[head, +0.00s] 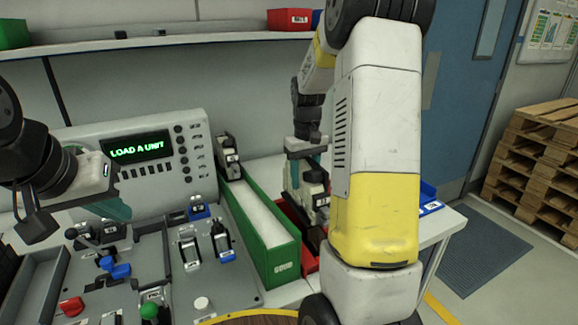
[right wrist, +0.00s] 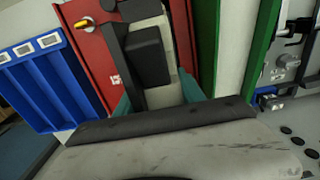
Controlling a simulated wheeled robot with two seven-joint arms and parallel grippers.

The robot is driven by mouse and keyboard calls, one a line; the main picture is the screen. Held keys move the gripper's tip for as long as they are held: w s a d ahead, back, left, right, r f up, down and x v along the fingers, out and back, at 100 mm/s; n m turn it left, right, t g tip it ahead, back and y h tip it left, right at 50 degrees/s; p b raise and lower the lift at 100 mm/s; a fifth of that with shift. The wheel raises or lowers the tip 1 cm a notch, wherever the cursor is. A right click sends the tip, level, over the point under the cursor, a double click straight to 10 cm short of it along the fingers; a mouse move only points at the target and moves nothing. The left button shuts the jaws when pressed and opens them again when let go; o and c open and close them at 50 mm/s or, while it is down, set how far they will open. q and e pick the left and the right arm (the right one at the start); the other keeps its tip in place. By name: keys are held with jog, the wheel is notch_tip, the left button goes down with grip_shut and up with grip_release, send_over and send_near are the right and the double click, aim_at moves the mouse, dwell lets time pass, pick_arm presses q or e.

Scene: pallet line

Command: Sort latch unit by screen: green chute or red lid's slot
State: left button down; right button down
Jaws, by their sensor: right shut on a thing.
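The screen (head: 138,148) on the grey tester reads "LOAD A UNIT" in green. The green chute (head: 285,262), marked "GOOD", slopes toward the front, with a black-and-white latch unit (head: 229,156) at its far end. My right gripper (head: 308,165) is shut on a latch unit (head: 314,190) over the red box (head: 309,262), right of the chute. In the right wrist view the held unit (right wrist: 150,55) lies between the teal fingers, over the red lid (right wrist: 92,60); its slot is hidden. My left gripper (head: 108,208) hangs before the tester; its finger gap is unclear.
A grey fixture (head: 240,290) with latch parts (head: 188,250) and levers lies left of the chute. A blue bin (right wrist: 45,80) stands beside the red box. A shelf (head: 190,42) runs behind. Pallets (head: 535,150) stand at the right. My right arm hides part of the bench.

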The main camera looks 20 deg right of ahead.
jog(key=shift+f, duration=4.6)
jog(key=c, duration=0.6)
grip_release()
notch_tip(320, 180, up, 8)
jog(key=shift+f, duration=0.1)
